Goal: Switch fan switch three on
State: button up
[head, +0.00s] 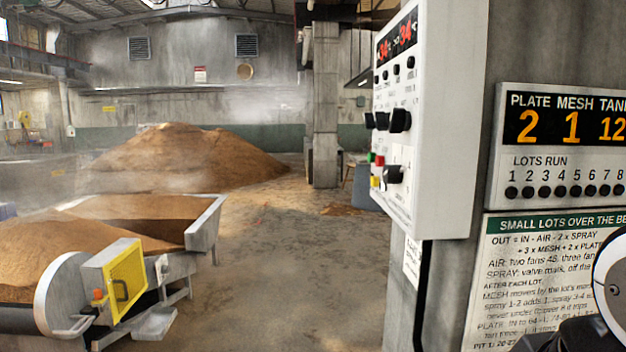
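A white control box (440,130) is mounted on a grey pillar and seen at a steep angle. Red digits (398,42) glow on its display. Below them are several small black knobs (410,63). Lower is a row of three larger black knobs (400,120), then small coloured buttons (378,160) and another black knob (393,175). The labels are too small to read, so I cannot tell which control is fan switch three or how any is set. A white and black part of my arm shows at the lower right edge. My gripper is not in view.
A sign (560,140) reading PLATE 2, MESH 1, TANK 12 and a notice (530,285) are right of the box. A metal grain trough (205,230) with a yellow guard stands lower left. A grain heap (185,160) lies behind; the floor between is mostly clear.

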aim_at(400, 119)
jog(key=i+j, duration=1)
jog(key=l+z, duration=0.05)
